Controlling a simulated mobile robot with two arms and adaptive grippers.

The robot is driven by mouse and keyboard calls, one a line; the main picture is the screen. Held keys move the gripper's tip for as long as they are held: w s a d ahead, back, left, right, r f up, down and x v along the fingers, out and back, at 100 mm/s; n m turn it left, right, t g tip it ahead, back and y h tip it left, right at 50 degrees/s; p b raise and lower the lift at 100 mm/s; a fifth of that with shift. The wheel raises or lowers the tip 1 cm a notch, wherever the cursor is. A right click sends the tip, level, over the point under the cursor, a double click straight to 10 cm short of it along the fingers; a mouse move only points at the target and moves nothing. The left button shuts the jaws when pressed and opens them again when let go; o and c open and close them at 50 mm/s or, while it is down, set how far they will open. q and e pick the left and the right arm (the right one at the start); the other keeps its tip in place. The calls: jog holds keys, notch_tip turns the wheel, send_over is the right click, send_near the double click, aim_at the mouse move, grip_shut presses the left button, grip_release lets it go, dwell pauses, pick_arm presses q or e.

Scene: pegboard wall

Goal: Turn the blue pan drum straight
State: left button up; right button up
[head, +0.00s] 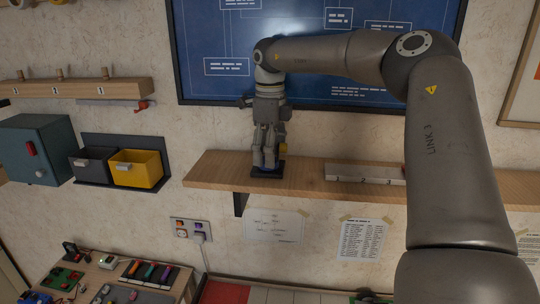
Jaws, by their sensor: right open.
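A small blue drum (266,168) sits on a dark base plate (257,174) on the wooden wall shelf. Only a sliver of its blue side shows, so I cannot tell which way it is turned. A small yellow part (284,148) shows just right of my gripper's fingers. My right gripper (265,164) points down over the drum with its fingers open and low around it. The fingers hide most of the drum, and I cannot tell whether they touch it. My left gripper is not in view.
A pale block-like strip (365,173) lies on the shelf (215,172) to the right. A blue framed board (212,68) hangs behind my arm. Yellow (136,168) and grey (92,164) bins hang at left. The shelf left of the drum is clear.

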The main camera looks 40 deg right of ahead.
notch_tip(320, 180, up, 11)
jog(key=shift+f, duration=0.15)
jog(key=shift+a+f, duration=0.1)
dwell(0.7)
